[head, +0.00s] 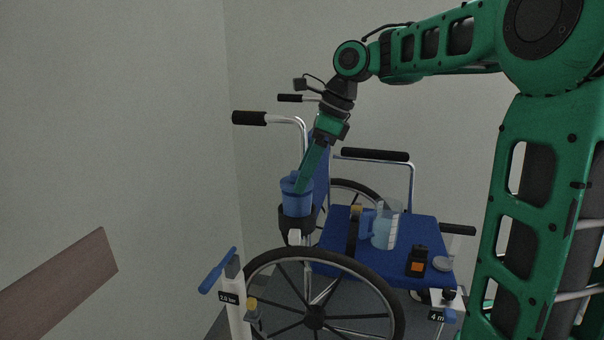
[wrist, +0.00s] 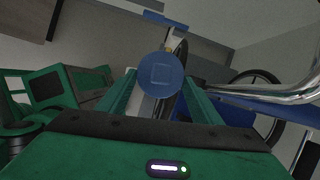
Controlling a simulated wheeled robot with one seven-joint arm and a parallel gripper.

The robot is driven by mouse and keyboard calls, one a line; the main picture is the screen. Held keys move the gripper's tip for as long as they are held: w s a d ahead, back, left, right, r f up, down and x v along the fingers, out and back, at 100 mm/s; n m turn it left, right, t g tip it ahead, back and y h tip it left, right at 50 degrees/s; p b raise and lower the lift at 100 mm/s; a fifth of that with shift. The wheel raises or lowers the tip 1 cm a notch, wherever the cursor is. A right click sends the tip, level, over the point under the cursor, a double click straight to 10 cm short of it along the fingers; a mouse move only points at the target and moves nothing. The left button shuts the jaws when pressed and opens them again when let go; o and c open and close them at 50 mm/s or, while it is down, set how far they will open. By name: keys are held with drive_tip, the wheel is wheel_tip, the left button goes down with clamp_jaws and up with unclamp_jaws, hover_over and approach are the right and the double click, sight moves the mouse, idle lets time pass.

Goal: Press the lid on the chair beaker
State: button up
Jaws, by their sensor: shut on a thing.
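The chair beaker (head: 297,198) is blue and sits upright in a dark cup holder (head: 296,225) on the side of the wheelchair. A blue round lid (wrist: 161,74) with a square mark on top shows between my fingers in the wrist view; it also shows at the top of the beaker in the head view (head: 293,180). My gripper (head: 303,184) reaches down from above right and is shut on the lid. I cannot tell whether the lid is fully seated; its lower edge is hidden in the wrist view.
A push handle (head: 249,118) and chrome tube (wrist: 275,85) stand close to my gripper.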

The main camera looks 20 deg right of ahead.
drive_tip(key=shift+f, duration=0.95)
idle(0.3)
drive_tip(key=o, duration=1.3)
drive_tip(key=shift+c, duration=0.2)
drive_tip(key=v, duration=0.7)
drive_tip(key=shift+d+r, duration=0.15)
drive_tip(key=s+d+f+n+h, duration=0.1)
drive_tip(key=s+d+f+n, duration=0.3)
drive_tip(key=s+f, duration=0.3)
drive_tip(key=s+d+f+n+g+h, duration=0.1)
drive_tip(key=s+d+f+n, duration=0.4)
drive_tip(key=s, duration=0.7)
drive_tip(key=s+d+f+n+g+h, duration=0.1)
drive_tip(key=s+d+f+n, duration=0.3)
drive_tip(key=s+f+n, duration=0.3)
drive_tip(key=s+f, duration=0.3)
drive_tip(key=shift+s+d+n+h, duration=0.15)
drive_tip(key=shift+s+n+h, duration=0.05)
drive_tip(key=shift+n+h, duration=0.2)
